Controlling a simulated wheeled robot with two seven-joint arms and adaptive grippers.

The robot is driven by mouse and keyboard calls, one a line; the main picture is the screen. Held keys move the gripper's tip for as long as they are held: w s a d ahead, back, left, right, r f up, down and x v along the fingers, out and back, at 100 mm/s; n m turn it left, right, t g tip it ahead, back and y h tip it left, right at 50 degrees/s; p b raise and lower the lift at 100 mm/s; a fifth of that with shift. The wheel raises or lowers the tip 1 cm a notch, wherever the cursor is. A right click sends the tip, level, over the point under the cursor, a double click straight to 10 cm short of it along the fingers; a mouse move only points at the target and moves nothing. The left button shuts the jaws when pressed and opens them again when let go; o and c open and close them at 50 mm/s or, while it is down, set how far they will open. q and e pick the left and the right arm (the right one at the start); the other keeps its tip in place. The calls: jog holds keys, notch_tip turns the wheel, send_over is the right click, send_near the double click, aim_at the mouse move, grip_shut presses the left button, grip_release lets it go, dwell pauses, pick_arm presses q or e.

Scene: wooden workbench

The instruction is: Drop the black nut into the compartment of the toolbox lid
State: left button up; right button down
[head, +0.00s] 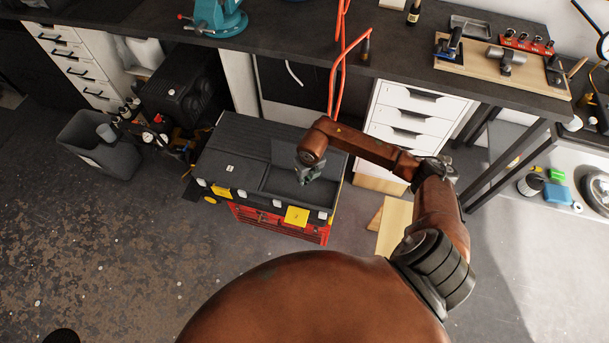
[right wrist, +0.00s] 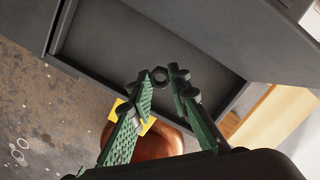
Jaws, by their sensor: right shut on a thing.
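The black nut (right wrist: 160,75) is a small dark ring held between the fingertips of my right gripper (right wrist: 158,83) in the right wrist view. In the head view my right gripper (head: 309,173) is over the toolbox lid (head: 232,146), and the nut is too small to make out there. The open compartment (head: 284,184) is a shallow dark recess in the right part of the lid. In the right wrist view the compartment (right wrist: 115,42) lies beneath the nut, which appears within its outline near one edge. My left gripper is not in view.
The red toolbox body (head: 280,225) stands on the floor with yellow latches. A workbench (head: 400,60) and white drawer unit (head: 408,115) are behind it. An orange hose (head: 334,75) hangs behind the toolbox. A wooden board (head: 396,222) lies to its right. The floor to the left is mostly clear.

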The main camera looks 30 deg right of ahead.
jog(key=shift+f+b, duration=0.65)
jog(key=shift+f, duration=0.75)
jog(key=shift+r, duration=0.1)
jog(key=c, duration=1.7)
grip_release()
jog(key=shift+c, duration=0.2)
notch_tip(320, 180, up, 12)
jog(key=s, duration=0.1)
jog(key=shift+s, duration=0.35)
jog(key=shift+a, duration=0.1)
